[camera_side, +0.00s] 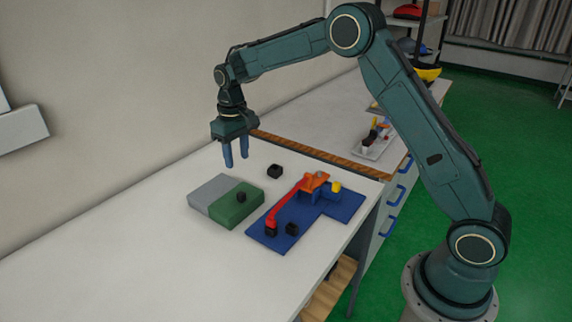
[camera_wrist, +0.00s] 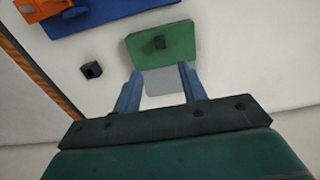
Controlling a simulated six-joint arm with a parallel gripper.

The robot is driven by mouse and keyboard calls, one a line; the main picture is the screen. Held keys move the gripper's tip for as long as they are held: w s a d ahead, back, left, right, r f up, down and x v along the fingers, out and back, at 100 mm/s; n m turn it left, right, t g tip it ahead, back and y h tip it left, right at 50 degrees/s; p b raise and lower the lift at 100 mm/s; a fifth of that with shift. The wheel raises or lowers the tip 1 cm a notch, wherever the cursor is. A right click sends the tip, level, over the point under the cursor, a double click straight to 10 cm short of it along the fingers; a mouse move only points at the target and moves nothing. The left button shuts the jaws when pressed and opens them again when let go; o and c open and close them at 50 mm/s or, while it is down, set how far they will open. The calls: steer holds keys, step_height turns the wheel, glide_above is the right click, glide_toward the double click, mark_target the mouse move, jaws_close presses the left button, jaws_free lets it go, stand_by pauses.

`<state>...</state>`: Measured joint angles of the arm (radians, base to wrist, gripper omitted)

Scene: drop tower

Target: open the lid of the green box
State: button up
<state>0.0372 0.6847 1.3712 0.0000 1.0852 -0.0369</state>
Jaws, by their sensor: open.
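The green box (camera_side: 236,204) lies on the white table, its green part beside a grey part (camera_side: 212,190). A small black knob (camera_side: 241,197) stands on the green top. The green surface (camera_wrist: 160,45) and its knob (camera_wrist: 159,43) also show in the wrist view, with the grey part (camera_wrist: 163,82) nearer my fingers. I cannot tell whether the lid is closed. My gripper (camera_side: 236,165) is open and empty, pointing down above the table behind the box. Its two blue fingers (camera_wrist: 160,88) also show in the wrist view, apart, and the grey part shows between them.
A black block (camera_side: 275,171) stands behind the box. To the right lies a blue base (camera_side: 345,207) with a red arm (camera_side: 284,206), an orange piece (camera_side: 314,180), a yellow piece (camera_side: 336,187) and a black block (camera_side: 292,229). The table's left front is clear.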

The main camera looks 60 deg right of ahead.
mark_target(241, 193)
step_height(241, 193, down, 12)
steer(key=shift+r, duration=0.15)
stand_by(0.4)
steer(key=shift+c, duration=0.2)
jaws_close()
